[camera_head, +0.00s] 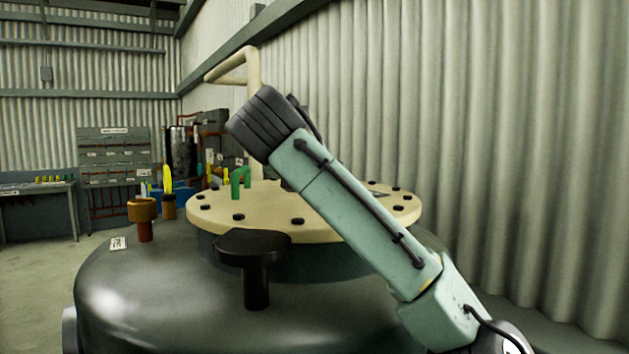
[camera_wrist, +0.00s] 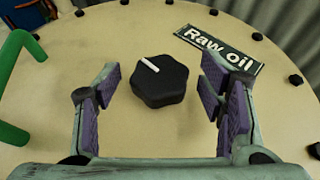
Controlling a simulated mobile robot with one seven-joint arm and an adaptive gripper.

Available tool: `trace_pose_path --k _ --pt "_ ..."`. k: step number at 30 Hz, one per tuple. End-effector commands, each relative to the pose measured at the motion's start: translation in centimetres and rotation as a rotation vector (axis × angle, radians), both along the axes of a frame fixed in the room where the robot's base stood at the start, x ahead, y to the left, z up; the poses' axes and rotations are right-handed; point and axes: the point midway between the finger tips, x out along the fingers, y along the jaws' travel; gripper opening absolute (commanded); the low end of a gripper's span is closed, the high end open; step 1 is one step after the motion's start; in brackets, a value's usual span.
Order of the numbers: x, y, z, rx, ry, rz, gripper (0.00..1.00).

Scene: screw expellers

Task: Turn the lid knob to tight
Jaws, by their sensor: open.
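The lid knob (camera_wrist: 160,82) is a black lobed knob with a white pointer line, on the cream lid (camera_wrist: 165,140). In the wrist view its white line points to the upper left. My gripper (camera_wrist: 163,88) is open, with a purple-padded finger on each side of the knob and a gap to both. I cannot tell how far above the lid the fingertips are. In the head view the cream lid (camera_head: 330,229) sits on the dark tank, and my arm hides the knob and the gripper fingers.
A "Raw oil" label (camera_wrist: 218,50) lies right of the knob. A green handle (camera_wrist: 18,90) stands at the left. Black bolts (camera_wrist: 257,36) ring the lid. A black mushroom-shaped handle (camera_head: 252,262) and a brass fitting (camera_head: 142,215) rise from the tank (camera_head: 150,290). A corrugated wall stands at right.

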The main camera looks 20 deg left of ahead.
Motion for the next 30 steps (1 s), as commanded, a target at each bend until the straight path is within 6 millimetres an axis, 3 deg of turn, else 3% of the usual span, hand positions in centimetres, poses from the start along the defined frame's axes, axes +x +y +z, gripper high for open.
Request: trace_pose_path --k 9,15,30 --pt "-6.3 -0.7 2.8 -0.003 -0.006 -0.001 0.64" --pt "-8.8 -1.1 3.8 -0.002 -0.005 -0.002 0.64" --pt "-9.5 -1.0 4.0 -0.001 -0.001 0.0 0.64"
